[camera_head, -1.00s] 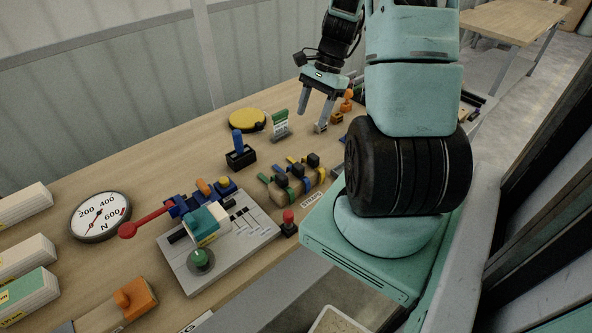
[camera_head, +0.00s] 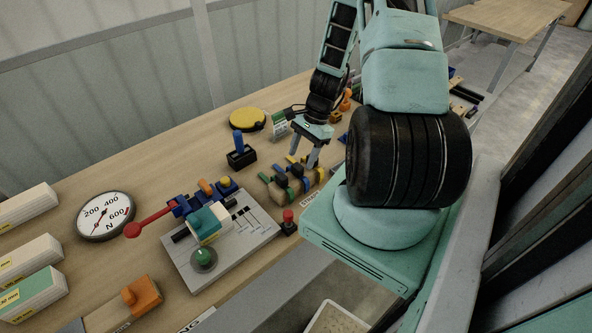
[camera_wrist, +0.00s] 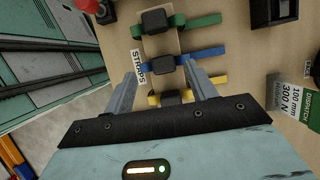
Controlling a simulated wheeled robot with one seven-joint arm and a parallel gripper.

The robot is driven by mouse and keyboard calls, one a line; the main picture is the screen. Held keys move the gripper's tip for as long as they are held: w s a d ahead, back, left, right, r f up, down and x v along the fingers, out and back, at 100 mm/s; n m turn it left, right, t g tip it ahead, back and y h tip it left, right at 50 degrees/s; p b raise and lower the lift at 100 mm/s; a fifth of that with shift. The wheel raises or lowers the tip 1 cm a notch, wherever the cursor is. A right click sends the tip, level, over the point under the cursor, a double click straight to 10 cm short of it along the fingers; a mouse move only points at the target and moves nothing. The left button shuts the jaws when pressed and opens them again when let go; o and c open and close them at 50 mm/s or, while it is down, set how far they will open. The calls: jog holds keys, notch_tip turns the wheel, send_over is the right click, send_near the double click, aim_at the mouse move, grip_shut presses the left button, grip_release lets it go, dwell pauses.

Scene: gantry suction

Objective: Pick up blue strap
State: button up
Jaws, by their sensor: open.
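The blue strap (camera_wrist: 205,60) lies in the wrist view between a green strap (camera_wrist: 205,22) and a yellow strap (camera_wrist: 208,84), with a black buckle (camera_wrist: 160,66) on it. In the head view the blue strap (camera_head: 292,171) lies in the row of straps on the bench. My gripper (camera_head: 303,163) is just above the straps in the head view. In the wrist view my gripper (camera_wrist: 162,72) is open, its fingers on either side of the buckle area of the blue and yellow straps. I cannot tell its exact height above them.
A label reading STRAPS (camera_wrist: 138,63) lies beside the straps. A black box (camera_wrist: 275,12), a red button (camera_head: 288,217) and a grey control panel (camera_head: 235,237) stand near. A yellow disc (camera_head: 247,119) and a dial (camera_head: 105,215) are further off.

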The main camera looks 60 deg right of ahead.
aim_at(298, 166)
jog(key=shift+p+x, duration=1.1)
jog(key=shift+x, duration=1.4)
jog(key=shift+w+d, duration=0.15)
jog(key=shift+w, duration=0.05)
jog(key=c, duration=1.1)
